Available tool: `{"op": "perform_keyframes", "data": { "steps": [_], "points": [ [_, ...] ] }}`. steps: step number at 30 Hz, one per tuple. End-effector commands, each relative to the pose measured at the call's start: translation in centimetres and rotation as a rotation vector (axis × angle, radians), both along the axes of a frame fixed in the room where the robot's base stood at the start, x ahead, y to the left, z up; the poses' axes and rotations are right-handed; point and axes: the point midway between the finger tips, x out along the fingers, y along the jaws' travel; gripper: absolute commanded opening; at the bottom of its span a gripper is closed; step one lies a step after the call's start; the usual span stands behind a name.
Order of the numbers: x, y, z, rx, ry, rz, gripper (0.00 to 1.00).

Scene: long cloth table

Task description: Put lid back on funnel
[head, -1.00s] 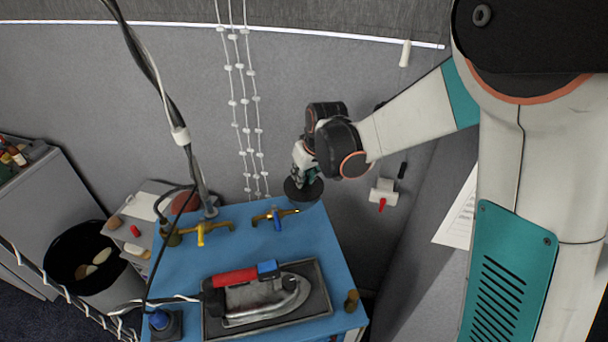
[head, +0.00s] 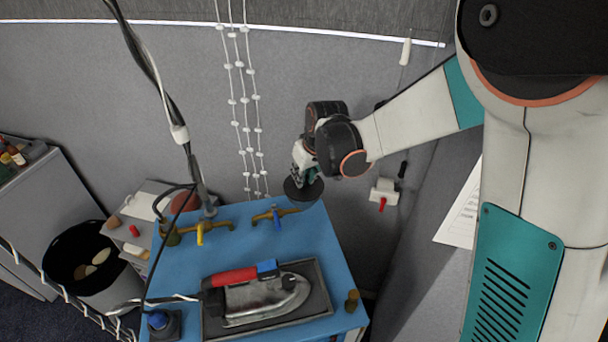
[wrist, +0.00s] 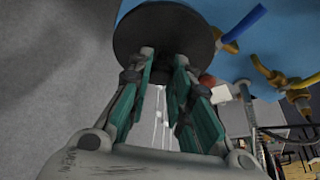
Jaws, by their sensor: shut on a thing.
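My gripper (head: 304,180) points down at the far right corner of the blue table (head: 180,270). A dark round disc (head: 296,194), which looks like the lid, is at its fingertips and overlaps the table's far edge in the head view. In the wrist view, the disc (wrist: 150,30) spreads wide beyond the fingers. My gripper (wrist: 163,68) is shut on a narrow part at the disc's middle, mostly hidden between the fingers. I cannot make out the funnel apart from this disc, nor whether anything lies beneath it.
An iron (head: 262,300) rests on a dark tray (head: 325,308) on the table. Yellow-handled (head: 200,232) and blue-handled (head: 277,218) brass taps stand along the far edge. White beaded cords (head: 241,110) hang behind. A black bin (head: 65,240) stands left.

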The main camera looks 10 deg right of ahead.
Motion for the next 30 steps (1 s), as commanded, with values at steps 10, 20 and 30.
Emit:
{"op": "perform_keyframes", "data": {
  "steps": [10,20,30],
  "points": [
    [0.00,0.00,0.01,0.000,0.000,0.000,0.00],
    [-0.02,0.00,0.01,0.000,0.000,0.000,0.42],
    [-0.01,-0.01,0.01,0.000,0.000,0.000,0.62]
  ]
}}
